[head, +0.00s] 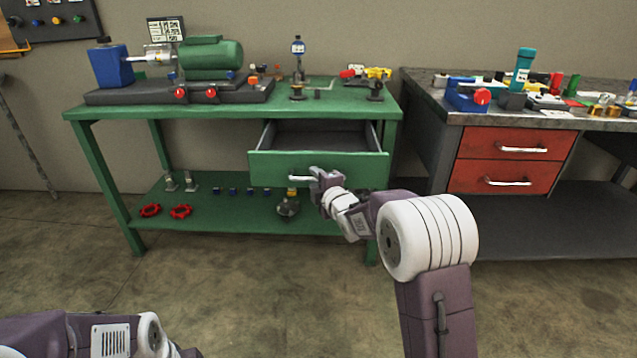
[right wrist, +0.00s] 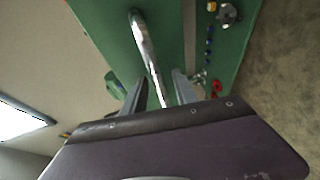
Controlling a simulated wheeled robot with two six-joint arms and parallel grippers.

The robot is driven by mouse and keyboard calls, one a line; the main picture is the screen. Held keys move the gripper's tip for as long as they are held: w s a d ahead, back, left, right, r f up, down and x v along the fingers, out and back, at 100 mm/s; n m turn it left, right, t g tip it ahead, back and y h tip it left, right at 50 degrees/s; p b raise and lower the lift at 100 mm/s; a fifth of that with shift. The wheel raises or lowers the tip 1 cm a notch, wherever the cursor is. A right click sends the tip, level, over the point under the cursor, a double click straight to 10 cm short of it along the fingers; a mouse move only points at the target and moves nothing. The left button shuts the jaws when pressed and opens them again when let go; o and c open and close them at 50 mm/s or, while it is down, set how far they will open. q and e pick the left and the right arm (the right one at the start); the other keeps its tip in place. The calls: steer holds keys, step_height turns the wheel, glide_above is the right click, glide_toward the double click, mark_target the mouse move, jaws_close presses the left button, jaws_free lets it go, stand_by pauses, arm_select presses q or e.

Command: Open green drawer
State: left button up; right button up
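The green drawer (head: 320,165) is pulled out from the green workbench (head: 230,112), and its empty grey inside shows. Its pale metal handle (head: 300,178) is on the front panel. My right gripper (head: 316,180) is at the right part of the handle in the head view. In the right wrist view the handle (right wrist: 146,45) runs between the two fingers (right wrist: 160,92), which stand apart with gaps on both sides. My left arm shows at the lower left of the head view, but its gripper is out of sight.
A green motor and blue block (head: 110,66) stand on the benchtop. Red handwheels (head: 181,212) and small parts lie on the lower shelf. A grey bench with red drawers (head: 505,176) stands to the right. The floor in front is clear.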

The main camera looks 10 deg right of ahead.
steer(key=p+v, duration=0.2)
steer(key=v, duration=0.6)
steer(key=shift+s, duration=0.4)
steer(key=shift+r, duration=0.15)
steer(key=s+f+m+g+h, duration=0.1)
steer(key=s+f+m+g, duration=0.45)
steer(key=s, duration=0.45)
steer(key=s+f+m+g+p, duration=0.1)
steer(key=s+f+m+g, duration=0.3)
steer(key=s+f+m, duration=0.4)
steer(key=s+f+m+g+h, duration=0.1)
steer(key=s+f+m+g, duration=0.35)
steer(key=s, duration=0.65)
step_height(320, 180, up, 39)
steer(key=p, duration=3.8)
steer(key=shift+w+a+f+m+g, duration=0.15)
steer(key=shift+a+m+g, duration=0.15)
steer(key=shift+m, duration=0.1)
